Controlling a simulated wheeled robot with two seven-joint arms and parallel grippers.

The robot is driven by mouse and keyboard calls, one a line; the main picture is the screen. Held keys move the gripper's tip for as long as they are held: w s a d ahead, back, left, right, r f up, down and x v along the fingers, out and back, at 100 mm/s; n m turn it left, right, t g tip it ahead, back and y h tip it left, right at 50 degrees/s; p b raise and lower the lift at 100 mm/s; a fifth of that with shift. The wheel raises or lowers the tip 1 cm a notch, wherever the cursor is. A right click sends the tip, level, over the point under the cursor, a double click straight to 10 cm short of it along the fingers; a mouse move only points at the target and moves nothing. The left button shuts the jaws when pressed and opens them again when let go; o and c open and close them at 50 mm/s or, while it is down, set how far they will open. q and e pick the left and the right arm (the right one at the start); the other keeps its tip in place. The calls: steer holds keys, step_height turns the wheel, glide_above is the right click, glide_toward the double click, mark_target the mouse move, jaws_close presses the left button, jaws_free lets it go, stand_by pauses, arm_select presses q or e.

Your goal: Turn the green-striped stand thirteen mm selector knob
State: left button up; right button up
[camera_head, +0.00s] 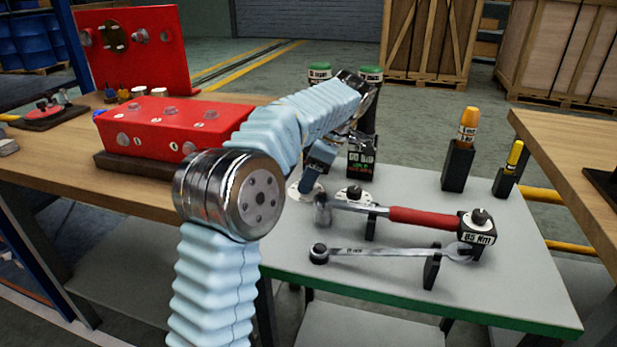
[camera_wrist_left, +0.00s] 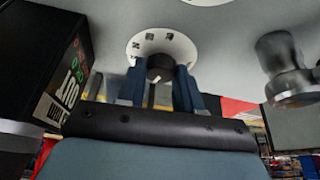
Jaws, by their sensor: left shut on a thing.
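The green-striped stand (camera_head: 420,285) is a grey table with a green front edge. Near its back left, a round white dial (camera_head: 293,193) with a dark knob is mostly hidden behind my left gripper (camera_head: 308,186). In the left wrist view, the white dial (camera_wrist_left: 183,46) surrounds the dark knob (camera_wrist_left: 160,66), and my left gripper (camera_wrist_left: 159,92) has its two blue fingers shut on the knob from either side. A second white dial with a dark knob (camera_head: 354,192) sits just to the right. Dial markings are too small to read. My right gripper is not in view.
A red-handled torque wrench (camera_head: 425,217) and a spanner (camera_head: 385,252) rest on black holders at the front. A black box (camera_head: 361,160) stands behind the dials and shows close by in the left wrist view (camera_wrist_left: 40,60). A red block (camera_head: 160,125) sits on the left bench.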

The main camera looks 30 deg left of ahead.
arm_select(q)
steer(key=shift+w+n, duration=0.1)
steer(key=shift+n, duration=0.8)
steer(key=o, duration=1)
steer(key=shift+o, duration=0.2)
steer(key=shift+r, duration=0.1)
steer(key=shift+g, duration=0.3)
steer(key=v, duration=0.6)
steer(key=shift+w+d+r, duration=0.1)
steer(key=shift+d+r, duration=0.15)
steer(key=shift+r, duration=0.4)
